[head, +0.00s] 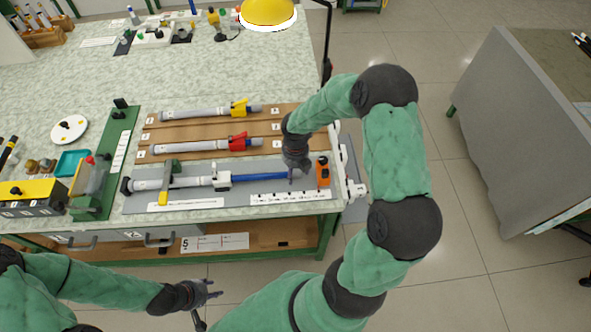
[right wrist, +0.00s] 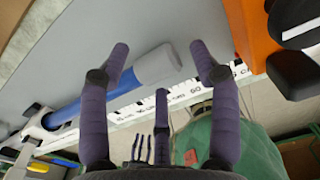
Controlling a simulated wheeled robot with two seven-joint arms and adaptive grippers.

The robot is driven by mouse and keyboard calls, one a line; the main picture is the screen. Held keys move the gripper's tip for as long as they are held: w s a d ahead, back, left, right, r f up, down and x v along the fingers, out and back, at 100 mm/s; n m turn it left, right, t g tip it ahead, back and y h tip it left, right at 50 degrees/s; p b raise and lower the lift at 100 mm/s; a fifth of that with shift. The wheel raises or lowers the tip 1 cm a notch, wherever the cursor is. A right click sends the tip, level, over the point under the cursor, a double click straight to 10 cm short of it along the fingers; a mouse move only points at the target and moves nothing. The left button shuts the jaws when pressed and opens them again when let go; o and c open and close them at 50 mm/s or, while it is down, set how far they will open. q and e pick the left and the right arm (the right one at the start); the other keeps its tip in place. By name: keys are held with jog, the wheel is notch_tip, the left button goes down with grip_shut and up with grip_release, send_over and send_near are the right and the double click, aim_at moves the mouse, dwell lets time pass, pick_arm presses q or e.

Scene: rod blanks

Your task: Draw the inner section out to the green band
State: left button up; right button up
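The telescoping rod lies on a grey board (head: 240,203) at the bench's front. Its white outer tube (head: 200,182) sits at a green clamp (head: 167,182). A long blue length of the inner section (head: 262,176) shows to the right of a white collar (head: 222,179). In the right wrist view the blue section (right wrist: 125,92) ends in a pale grey tip (right wrist: 158,66). My right gripper (head: 296,176) is over this end; its fingers are spread to either side of the tip, not visibly closed on it. I see no green band. My left gripper (head: 212,290) is open and empty, before the bench.
An orange block (head: 322,171) stands just right of the rod's end. Two more rods, with a yellow clip (head: 240,107) and a red clip (head: 238,142), lie on a brown board behind. A printed strip (head: 290,197) runs along the front. A green stand (head: 118,160) is at left.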

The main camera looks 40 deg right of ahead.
jog(key=shift+r, duration=0.1)
notch_tip(320, 180, up, 12)
dwell(0.7)
